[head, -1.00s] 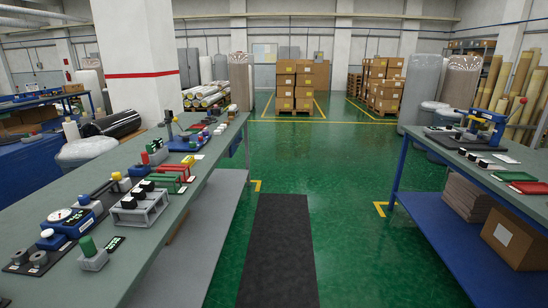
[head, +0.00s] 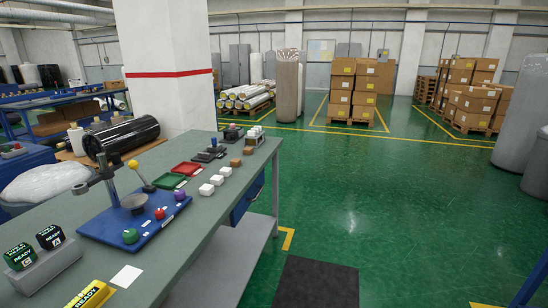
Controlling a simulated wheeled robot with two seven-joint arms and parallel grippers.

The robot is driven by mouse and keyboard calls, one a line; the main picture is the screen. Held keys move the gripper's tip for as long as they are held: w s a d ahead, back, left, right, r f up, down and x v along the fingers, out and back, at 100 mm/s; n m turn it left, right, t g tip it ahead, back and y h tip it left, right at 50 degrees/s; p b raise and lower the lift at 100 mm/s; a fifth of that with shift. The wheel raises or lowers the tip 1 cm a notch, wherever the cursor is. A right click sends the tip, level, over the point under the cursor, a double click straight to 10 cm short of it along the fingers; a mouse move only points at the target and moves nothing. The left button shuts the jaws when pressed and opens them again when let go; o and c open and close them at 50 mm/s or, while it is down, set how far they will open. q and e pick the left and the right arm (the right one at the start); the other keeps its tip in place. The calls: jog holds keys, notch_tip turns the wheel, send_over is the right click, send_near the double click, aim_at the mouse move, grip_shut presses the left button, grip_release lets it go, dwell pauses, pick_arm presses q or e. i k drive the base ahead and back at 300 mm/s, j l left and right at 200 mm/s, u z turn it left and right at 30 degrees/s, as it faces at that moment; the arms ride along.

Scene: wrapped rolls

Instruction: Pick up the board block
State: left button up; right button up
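Neither of my grippers shows in the head view. Several small blocks stand on the grey-green bench (head: 185,252) at the left. Small brown blocks, possibly of board, sit near its far end, one of them here (head: 235,162) and another here (head: 248,150). A row of white blocks (head: 206,189) lies nearer along the right edge. I cannot tell for certain which one is the board block.
A blue-based lever press (head: 135,228) stands mid-bench, with a red tray (head: 186,168) and a green tray (head: 170,181) beyond it. A yellow READY piece (head: 92,295) is at the near edge. Green floor (head: 370,215) right of the bench is open. Stacked cartons (head: 352,90) stand far back.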

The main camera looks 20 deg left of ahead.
aim_at(235, 162)
jog(key=i+u, duration=0.15)
jog(key=i, duration=0.35)
jog(key=i+l+u, duration=0.1)
jog(key=i, duration=0.4)
jog(key=i+l+u, duration=0.15)
jog(key=i, duration=0.3)
